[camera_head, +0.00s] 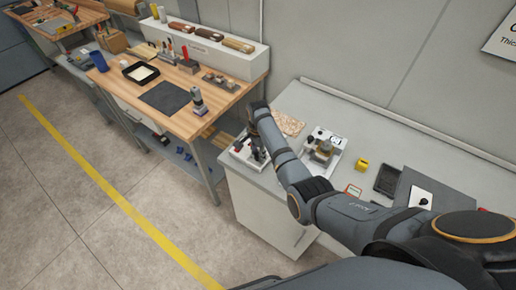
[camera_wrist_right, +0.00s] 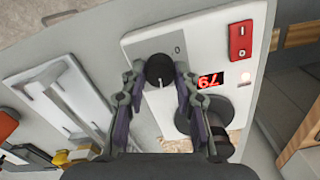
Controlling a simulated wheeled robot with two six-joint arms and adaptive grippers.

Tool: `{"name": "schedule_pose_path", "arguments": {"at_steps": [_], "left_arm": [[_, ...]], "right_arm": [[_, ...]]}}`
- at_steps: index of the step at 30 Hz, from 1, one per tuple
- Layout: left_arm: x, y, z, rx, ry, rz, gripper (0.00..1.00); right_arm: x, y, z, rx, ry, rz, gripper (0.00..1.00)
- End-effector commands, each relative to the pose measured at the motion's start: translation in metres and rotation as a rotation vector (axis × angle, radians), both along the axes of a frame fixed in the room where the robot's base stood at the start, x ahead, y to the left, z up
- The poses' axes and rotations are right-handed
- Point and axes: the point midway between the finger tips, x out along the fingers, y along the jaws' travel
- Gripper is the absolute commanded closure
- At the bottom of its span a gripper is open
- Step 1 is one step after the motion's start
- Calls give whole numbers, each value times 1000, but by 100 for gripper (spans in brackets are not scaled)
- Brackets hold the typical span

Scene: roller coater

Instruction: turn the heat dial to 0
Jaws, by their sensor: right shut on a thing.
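The heat dial (camera_wrist_right: 159,68) is a round black knob on a white machine panel (camera_wrist_right: 200,50) in the right wrist view. A small pale mark shows on its lower part. My right gripper (camera_wrist_right: 159,78) has a finger on each side of the dial and is shut on it. A red lit display (camera_wrist_right: 209,80) beside the dial shows two digits, seen turned, possibly 79. In the head view my right gripper (camera_head: 257,148) is at the machine (camera_head: 240,155) on the near left end of the grey counter; the dial is hidden there. My left gripper is not in view.
A red switch (camera_wrist_right: 240,41) and a dark round part (camera_wrist_right: 205,115) sit close to the fingers. A second white device (camera_head: 323,150), a yellow block (camera_head: 361,165) and a dark tray (camera_head: 388,180) stand on the counter. A wooden bench (camera_head: 215,105) is at the left.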

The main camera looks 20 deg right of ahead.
Motion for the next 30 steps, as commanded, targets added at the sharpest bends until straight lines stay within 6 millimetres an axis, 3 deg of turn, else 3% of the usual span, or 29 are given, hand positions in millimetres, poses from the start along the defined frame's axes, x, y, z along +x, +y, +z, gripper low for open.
{"name": "schedule_pose_path", "arguments": {"at_steps": [12,30], "left_arm": [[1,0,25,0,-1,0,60],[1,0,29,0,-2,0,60]], "right_arm": [[1,0,4,0,-3,392,100],[2,0,2,-2,-5,961,100]]}}
